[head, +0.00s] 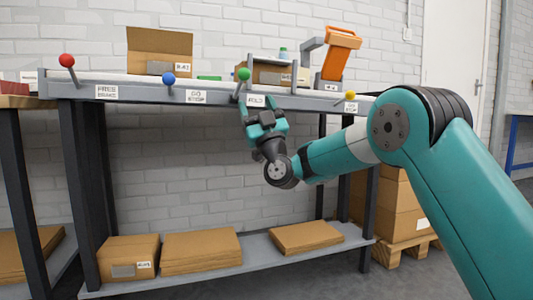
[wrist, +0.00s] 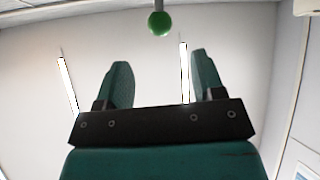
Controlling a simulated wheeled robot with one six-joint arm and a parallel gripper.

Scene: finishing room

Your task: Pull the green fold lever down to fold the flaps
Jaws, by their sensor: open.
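The green fold lever has a round green knob (head: 243,74) on a short stalk, standing up from the grey bench's front rail above the FOLD label (head: 256,100). My gripper (head: 259,104) is just below the knob, pointing up in front of the rail, with its fingers apart. In the wrist view the green knob (wrist: 159,23) hangs beyond the two spread fingers (wrist: 163,75), centred between them sideways. Nothing is between the fingers. A cardboard box (head: 270,72) stands on the bench behind the lever; its flaps are hard to make out.
Other levers on the rail have a red knob (head: 67,60), a blue knob (head: 169,78) and a yellow knob (head: 350,95). An open box (head: 160,45) and an orange device (head: 342,40) stand on the bench. Flat cartons (head: 202,249) lie on the lower shelf.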

